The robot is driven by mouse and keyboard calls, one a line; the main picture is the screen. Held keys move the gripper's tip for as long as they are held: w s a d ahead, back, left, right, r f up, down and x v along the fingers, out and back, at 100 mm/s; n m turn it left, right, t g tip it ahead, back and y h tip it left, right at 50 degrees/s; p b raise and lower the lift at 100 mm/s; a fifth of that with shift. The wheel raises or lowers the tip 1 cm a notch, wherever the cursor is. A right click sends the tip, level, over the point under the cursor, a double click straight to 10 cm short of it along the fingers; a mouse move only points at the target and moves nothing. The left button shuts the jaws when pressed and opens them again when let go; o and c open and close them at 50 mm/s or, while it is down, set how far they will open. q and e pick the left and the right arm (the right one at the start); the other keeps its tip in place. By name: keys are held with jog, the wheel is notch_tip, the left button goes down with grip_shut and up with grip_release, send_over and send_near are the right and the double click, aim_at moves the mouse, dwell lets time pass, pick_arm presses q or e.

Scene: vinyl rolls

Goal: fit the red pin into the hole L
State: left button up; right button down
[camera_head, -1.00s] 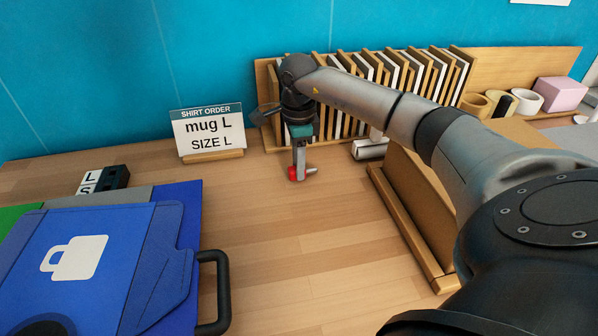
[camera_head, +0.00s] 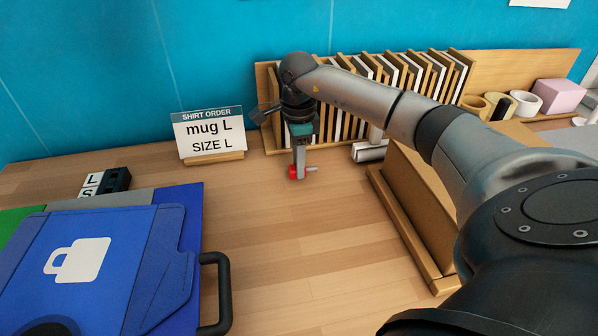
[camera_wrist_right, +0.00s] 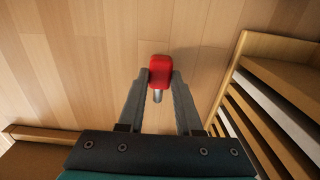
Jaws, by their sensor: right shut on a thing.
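The red pin (camera_head: 293,172) is in my right gripper (camera_head: 299,172), whose fingers point down above the wooden table. In the right wrist view, the red head of the pin (camera_wrist_right: 159,66) sits between the two fingertips of the right gripper (camera_wrist_right: 160,78). A grey metal shaft sticks out from the head. A black block with white labels L and S (camera_head: 105,182) stands at the left, behind the blue board. The holes in it are too small to make out. My left gripper is not in view.
An order sign reading "mug L, SIZE L" (camera_head: 209,134) stands between block and gripper. A rack of upright boards (camera_head: 440,75) is behind the arm. A blue board with a mug print (camera_head: 120,260) and black handle (camera_head: 222,293) lies front left. The middle table is clear.

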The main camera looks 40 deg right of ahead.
jog(key=shift+r+p, duration=0.85)
jog(key=shift+r, duration=0.35)
jog(key=shift+r+p, duration=0.65)
jog(key=shift+r, duration=0.1)
jog(key=shift+a, duration=0.1)
